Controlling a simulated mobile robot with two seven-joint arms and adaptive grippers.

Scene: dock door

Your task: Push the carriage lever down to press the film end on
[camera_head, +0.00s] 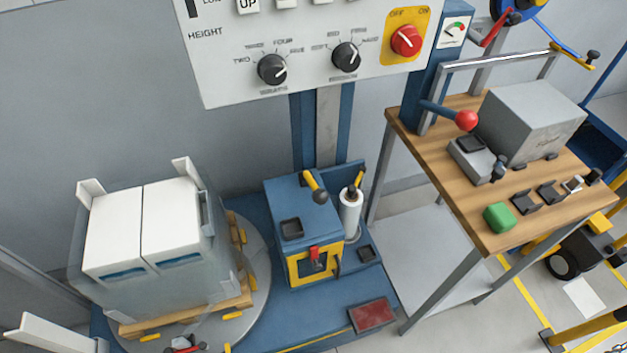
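A blue film carriage (290,212) stands at the foot of the mast, with an upright white film roll (350,212) at its right. A yellow lever with a dark knob (316,187) rises from its top. A second yellow lever (359,177) stands behind the roll, and a small red lever (314,254) sits on the yellow front panel. I cannot tell which is the carriage lever. White boxes (115,232) in clear film stand on a pallet on the round turntable (255,290). The film end cannot be made out.
A control panel (310,40) with dials and a red switch hangs above. A wooden workbench (440,180) at right bears a grey box, a red-knobbed lever and a green block (498,217). A red pedal (372,314) lies in front. Floor below the bench's right side is partly clear.

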